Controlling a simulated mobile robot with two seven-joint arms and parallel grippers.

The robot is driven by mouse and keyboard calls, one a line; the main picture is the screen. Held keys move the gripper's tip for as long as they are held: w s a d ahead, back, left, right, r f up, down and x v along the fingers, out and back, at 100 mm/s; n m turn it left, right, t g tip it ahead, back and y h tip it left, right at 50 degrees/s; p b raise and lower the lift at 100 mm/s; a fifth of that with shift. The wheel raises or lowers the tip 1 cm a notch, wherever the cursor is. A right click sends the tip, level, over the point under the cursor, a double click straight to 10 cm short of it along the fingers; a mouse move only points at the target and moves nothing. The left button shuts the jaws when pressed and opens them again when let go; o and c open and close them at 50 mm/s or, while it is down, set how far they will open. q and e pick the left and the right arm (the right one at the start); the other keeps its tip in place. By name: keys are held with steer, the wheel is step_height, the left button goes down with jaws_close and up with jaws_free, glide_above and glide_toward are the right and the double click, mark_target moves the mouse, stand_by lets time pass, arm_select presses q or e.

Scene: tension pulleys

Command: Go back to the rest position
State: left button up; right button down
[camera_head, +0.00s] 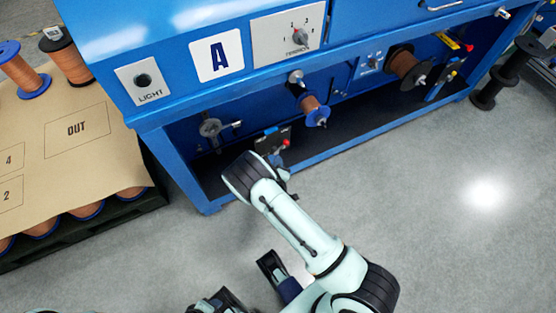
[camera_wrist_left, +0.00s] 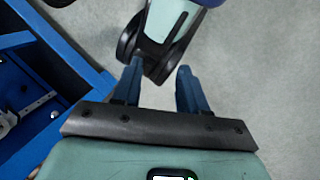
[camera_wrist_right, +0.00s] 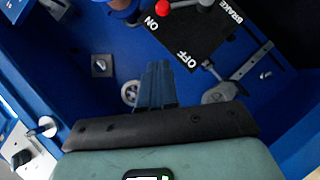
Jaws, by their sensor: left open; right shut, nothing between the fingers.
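My right arm reaches up from the bottom of the head view to the front of the blue machine (camera_head: 180,118). The black end of its hand (camera_head: 247,176) is near the brake plate (camera_head: 272,140), and its fingertips are hard to make out there. In the right wrist view my right gripper (camera_wrist_right: 157,72) is shut with nothing between its blue fingers, in front of the brake plate (camera_wrist_right: 190,40) marked ON and OFF. In the left wrist view my left gripper (camera_wrist_left: 160,72) is open and empty, with part of my own arm beyond its fingertips.
A copper spool (camera_head: 314,110) and another spool (camera_head: 404,64) are mounted in the machine. A cardboard-topped pallet (camera_head: 110,150) with copper spools stands at the left. A black spool (camera_head: 500,75) stands at the far right. Grey floor (camera_head: 440,230) is clear at the right.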

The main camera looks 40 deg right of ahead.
stand_by(0.4)
steer(key=s+a+f+m+g+y+p, duration=0.1)
steer(key=s+a+m+g+y+p, duration=0.2)
steer(key=s, duration=0.4)
steer(key=s+a+f+m+g+y+p, duration=0.1)
steer(key=s+a+g+y+p, duration=0.15)
steer(key=s+p, duration=0.3)
arm_select(q)
step_height(320, 180, up, 15)
steer(key=s+d+g+p, duration=0.1)
steer(key=s+p, duration=0.1)
steer(key=p, duration=0.4)
steer(key=shift+f+g+p, duration=0.15)
steer(key=shift+g+p, duration=0.15)
steer(key=shift+p, duration=0.05)
arm_select(e)
steer(key=s+a+r+m+g+y, duration=0.3)
steer(key=s+a+r+g+y, duration=0.3)
steer(key=s+a+r, duration=0.4)
steer(key=s+a+y, duration=0.1)
steer(key=s+a, duration=0.3)
steer(key=a, duration=0.2)
steer(key=shift+s+y, duration=0.2)
steer(key=shift+y, duration=0.15)
